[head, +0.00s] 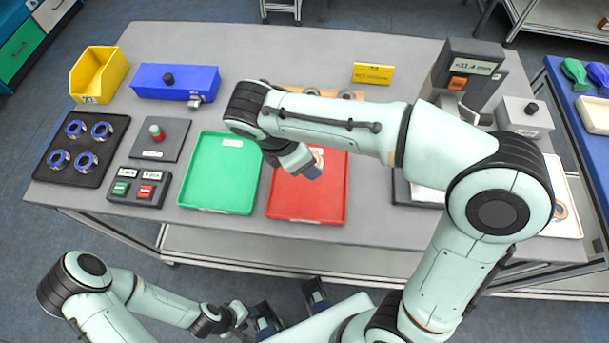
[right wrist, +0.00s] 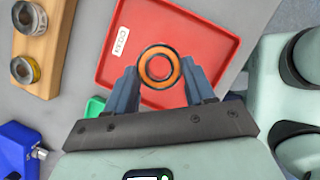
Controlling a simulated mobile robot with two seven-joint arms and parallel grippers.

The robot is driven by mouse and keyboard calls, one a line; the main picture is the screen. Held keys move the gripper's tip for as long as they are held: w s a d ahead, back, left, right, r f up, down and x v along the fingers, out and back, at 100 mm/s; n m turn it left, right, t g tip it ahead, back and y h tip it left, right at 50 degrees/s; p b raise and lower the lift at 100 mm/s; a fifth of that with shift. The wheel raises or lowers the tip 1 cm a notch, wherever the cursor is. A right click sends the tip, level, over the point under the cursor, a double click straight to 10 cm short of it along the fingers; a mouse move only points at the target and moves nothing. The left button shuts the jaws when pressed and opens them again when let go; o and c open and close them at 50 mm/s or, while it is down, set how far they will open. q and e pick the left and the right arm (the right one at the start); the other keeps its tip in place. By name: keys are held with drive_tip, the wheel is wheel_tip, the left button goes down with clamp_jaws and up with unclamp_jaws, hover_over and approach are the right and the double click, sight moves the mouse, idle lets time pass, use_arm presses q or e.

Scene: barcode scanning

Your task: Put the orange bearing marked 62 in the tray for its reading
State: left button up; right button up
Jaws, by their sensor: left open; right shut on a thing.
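My right gripper (head: 304,168) is over the red tray (head: 306,208). In the right wrist view its two fingers (right wrist: 160,88) are shut on an orange-rimmed bearing (right wrist: 159,52), with the red tray (right wrist: 205,25) behind it. How high the bearing is above the tray floor is hard to tell, and its marking is not readable. The green tray (head: 217,185) lies left of the red one and looks empty. A gauge with a display (head: 478,66) stands at the back right; its reading is too small to be sure of. My left gripper (head: 290,306) is open and empty in front of the table.
A black tray with several blue rings (head: 80,147), a button box (head: 139,187), a yellow bin (head: 98,74) and a blue fixture (head: 176,83) fill the left side. A wooden block with bearings (right wrist: 40,45) and a yellow sign (head: 373,73) are at the back.

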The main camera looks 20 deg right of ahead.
sight(310, 180)
drive_tip(key=shift+f+b, duration=0.55)
drive_tip(key=shift+f, duration=2.8)
drive_tip(key=shift+f, duration=0.15)
drive_tip(key=o, duration=1.2)
drive_tip(key=shift+o, duration=0.2)
drive_tip(key=shift+r, duration=0.3)
drive_tip(key=p+v, duration=0.2)
drive_tip(key=v, duration=0.9)
drive_tip(key=shift+a+r, duration=0.15)
drive_tip(key=shift+r, duration=0.2)
